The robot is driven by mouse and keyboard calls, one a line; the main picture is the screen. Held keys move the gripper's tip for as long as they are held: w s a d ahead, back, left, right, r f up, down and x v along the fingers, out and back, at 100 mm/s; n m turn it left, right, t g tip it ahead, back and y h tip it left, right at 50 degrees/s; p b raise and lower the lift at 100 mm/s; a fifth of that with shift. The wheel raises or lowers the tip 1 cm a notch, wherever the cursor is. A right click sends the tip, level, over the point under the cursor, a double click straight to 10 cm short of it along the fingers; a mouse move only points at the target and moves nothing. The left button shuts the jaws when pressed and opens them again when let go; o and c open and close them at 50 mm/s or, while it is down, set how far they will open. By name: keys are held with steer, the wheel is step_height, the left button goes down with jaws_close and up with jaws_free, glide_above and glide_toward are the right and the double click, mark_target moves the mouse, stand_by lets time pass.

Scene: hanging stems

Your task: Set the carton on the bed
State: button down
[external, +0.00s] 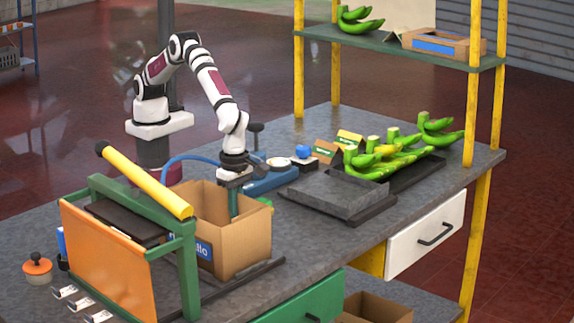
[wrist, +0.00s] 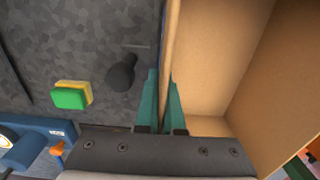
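The carton (external: 243,236) is an open-topped cardboard box with a blue label, upright at the front of the bench. It stands on or just above a dark flat plate (external: 262,273); I cannot tell whether they touch. My gripper (external: 234,203) reaches down at the carton's top. In the wrist view, my gripper's green fingers (wrist: 163,100) straddle one carton wall, one inside and one outside, with the wall filling the narrow gap. The carton's inside (wrist: 222,70) looks empty where it shows. No thing is clearly marked as the bed; a grey slab (external: 335,190) lies to the right.
A green frame with an orange panel (external: 110,262) and yellow bar (external: 145,180) stands close left of the carton. Green bananas (external: 390,155) lie on a dark tray behind the slab. A blue device (external: 270,178) with a hose sits behind the carton. Yellow posts (external: 474,80) hold a shelf.

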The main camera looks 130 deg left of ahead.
steer(key=c, duration=0.6)
jaws_free()
steer(key=shift+o, duration=0.2)
steer(key=shift+a, duration=0.1)
steer(key=shift+r, duration=0.1)
steer(key=shift+r, duration=1.45)
steer(key=shift+r, duration=1.95)
